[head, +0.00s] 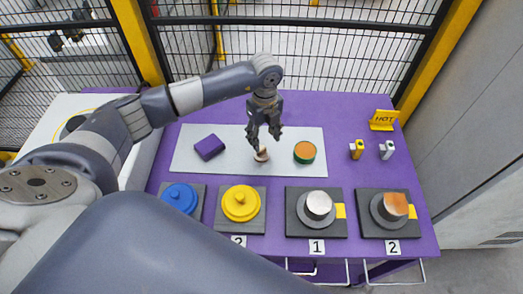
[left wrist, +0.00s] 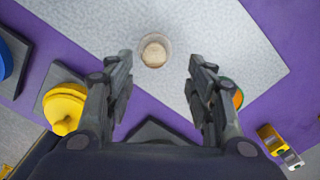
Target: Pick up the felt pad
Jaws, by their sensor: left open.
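My left gripper (head: 263,136) is open and points down above the pale grey mat (head: 190,165), with nothing between its fingers. A small round beige item with a pale rim (head: 262,156) sits on the mat just below the fingertips. In the left wrist view this item (left wrist: 154,50) lies ahead of the open fingers, slightly left of middle. It may be the felt pad, but its material is not clear. A green round piece with an orange top (head: 305,152) lies right of it, and a purple block (head: 209,147) lies left. My right gripper is not in view.
Blue (head: 180,197) and yellow (head: 241,203) lidded pieces stand along the purple table's (head: 375,135) front. A yellow HOT sign (head: 382,120) stands back right. Black mesh fencing (head: 300,45) is behind.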

